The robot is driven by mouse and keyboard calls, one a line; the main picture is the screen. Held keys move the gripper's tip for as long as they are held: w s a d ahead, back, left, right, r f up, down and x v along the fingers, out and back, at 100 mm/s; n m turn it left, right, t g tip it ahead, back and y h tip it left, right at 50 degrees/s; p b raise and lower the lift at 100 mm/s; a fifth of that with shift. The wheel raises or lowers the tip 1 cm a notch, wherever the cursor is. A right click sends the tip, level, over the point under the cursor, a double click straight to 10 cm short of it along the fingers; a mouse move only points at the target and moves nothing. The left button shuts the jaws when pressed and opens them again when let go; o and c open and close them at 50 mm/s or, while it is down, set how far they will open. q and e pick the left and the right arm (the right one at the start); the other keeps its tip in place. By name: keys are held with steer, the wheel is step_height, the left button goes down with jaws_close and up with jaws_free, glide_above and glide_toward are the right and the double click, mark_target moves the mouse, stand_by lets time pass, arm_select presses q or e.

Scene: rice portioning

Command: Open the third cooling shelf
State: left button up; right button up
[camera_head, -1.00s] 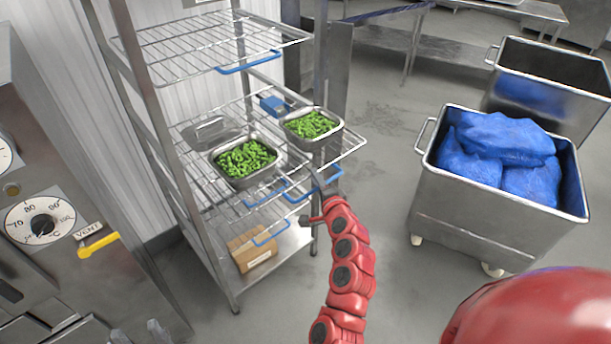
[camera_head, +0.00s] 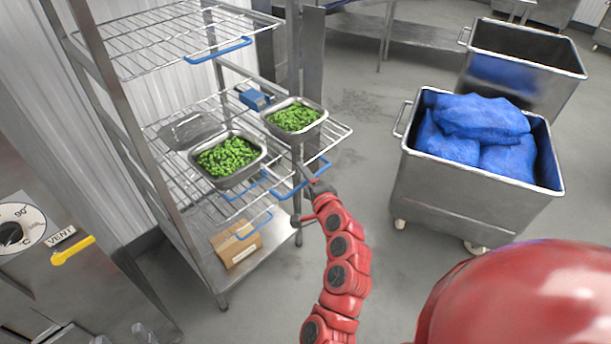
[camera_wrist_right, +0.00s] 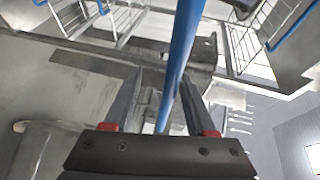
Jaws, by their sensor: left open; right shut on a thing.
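A metal cooling rack (camera_head: 131,130) with wire shelves stands at the left in the head view. The wire shelf (camera_head: 341,131) carrying two pans of green vegetables, one left (camera_head: 228,157) and one right (camera_head: 293,117), sticks out of the rack. A blue handle (camera_head: 321,170) is at its front edge. My right gripper (camera_head: 308,186) is at this handle. In the right wrist view my right gripper (camera_wrist_right: 163,100) has its fingers on either side of a blue bar (camera_wrist_right: 182,45) and is shut on it. My left gripper is out of view.
A cardboard box (camera_head: 236,243) sits on the rack's bottom shelf. An empty tray (camera_head: 188,131) and a blue device (camera_head: 254,98) lie behind the pans. A steel bin (camera_head: 455,208) with blue bags stands at the right. Grey floor lies between rack and bin.

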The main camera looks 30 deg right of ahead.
steer(key=shift+r, duration=0.1)
steer(key=shift+d+r, duration=0.15)
steer(key=shift+d, duration=0.05)
stand_by(0.4)
steer(key=s+r+p, duration=0.3)
steer(key=s+p, duration=0.4)
steer(key=s, duration=1)
steer(key=shift+a, duration=0.45)
steer(key=shift+r, duration=0.1)
